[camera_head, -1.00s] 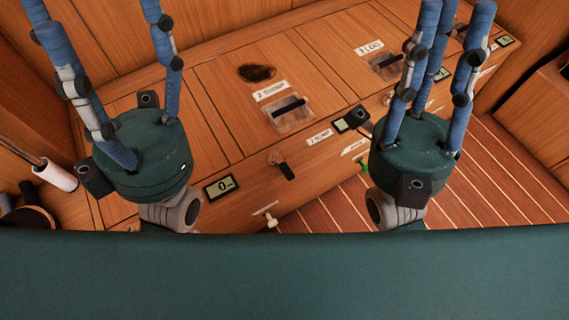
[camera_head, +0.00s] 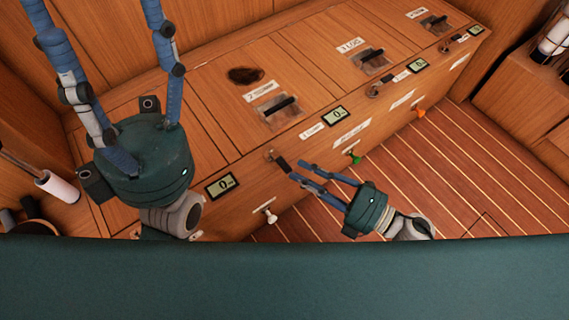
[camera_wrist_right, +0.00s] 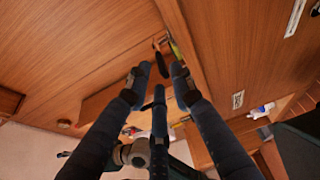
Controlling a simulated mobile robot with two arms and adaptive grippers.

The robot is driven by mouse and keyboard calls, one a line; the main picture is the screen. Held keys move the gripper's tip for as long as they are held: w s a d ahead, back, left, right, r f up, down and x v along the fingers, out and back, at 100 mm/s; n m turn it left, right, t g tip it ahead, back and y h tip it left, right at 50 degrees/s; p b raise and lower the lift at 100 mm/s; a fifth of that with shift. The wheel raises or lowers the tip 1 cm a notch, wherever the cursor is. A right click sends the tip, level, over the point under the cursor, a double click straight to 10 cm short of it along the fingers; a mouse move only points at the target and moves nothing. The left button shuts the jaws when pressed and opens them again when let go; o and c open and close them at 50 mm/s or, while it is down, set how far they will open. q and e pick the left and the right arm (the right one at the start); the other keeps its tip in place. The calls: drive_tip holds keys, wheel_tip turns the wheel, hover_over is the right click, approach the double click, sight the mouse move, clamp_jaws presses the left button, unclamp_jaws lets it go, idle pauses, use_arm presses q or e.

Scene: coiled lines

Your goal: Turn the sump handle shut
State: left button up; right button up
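A small lever with a black grip (camera_head: 282,163) sits on the cabinet's front face near its upper edge, below the hatch whose label seems to read "2 SUMP" (camera_head: 261,91). My right gripper (camera_head: 299,171) is open, its blue fingers pointing at the lever from the right, very close to the grip. In the right wrist view a dark lever (camera_wrist_right: 161,62) shows just beyond the tips of the open right gripper (camera_wrist_right: 161,74); I cannot tell whether they touch. My left gripper (camera_head: 95,10) is raised at the left, open and empty, with its fingertips partly cut off.
The cabinet front carries a white T-handle (camera_head: 265,212), a green knob (camera_head: 355,158), an orange knob (camera_head: 420,112) and small displays (camera_head: 223,184). A second lever (camera_head: 374,90) is farther right. The striped floor (camera_head: 455,175) is clear at the right.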

sight(284, 165)
drive_tip(key=x, duration=0.5)
drive_tip(key=shift+w+a+b, duration=0.15)
drive_tip(key=shift+a+b, duration=0.15)
drive_tip(key=shift+b, duration=0.05)
clamp_jaws()
